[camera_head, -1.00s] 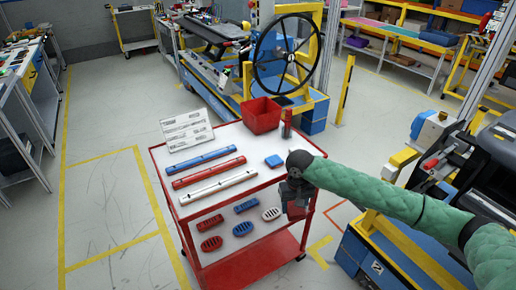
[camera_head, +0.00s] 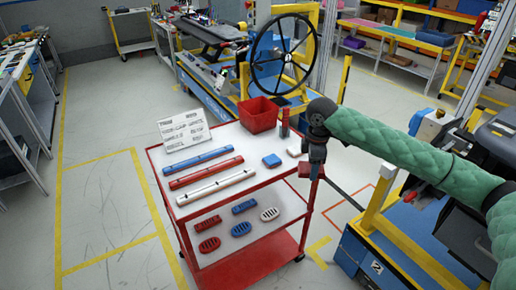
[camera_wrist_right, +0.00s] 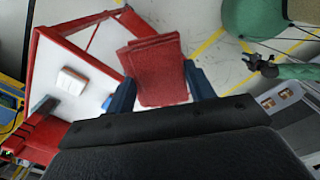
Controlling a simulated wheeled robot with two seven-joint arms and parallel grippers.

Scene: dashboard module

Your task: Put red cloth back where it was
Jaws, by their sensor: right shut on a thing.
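The red cloth (camera_wrist_right: 155,68) is a folded, flat piece held between the two dark blue fingers of my right gripper (camera_wrist_right: 160,90) in the right wrist view. In the head view my right gripper (camera_head: 315,170) hangs at the right edge of the red cart with the white top (camera_head: 262,141). The cloth is mostly hidden there behind the gripper. On the cart top beside the gripper lie a blue cloth (camera_head: 271,160) and a white cloth (camera_head: 296,147), which also shows in the right wrist view (camera_wrist_right: 71,80). My left gripper is not in view.
A red bin (camera_head: 259,116) and a dark red upright item (camera_head: 285,124) stand at the cart's back. Blue, red and white bars (camera_head: 205,171) lie on the top. Several oval and rectangular pieces (camera_head: 240,229) lie on a lower level. A blue-yellow machine (camera_head: 385,240) stands right.

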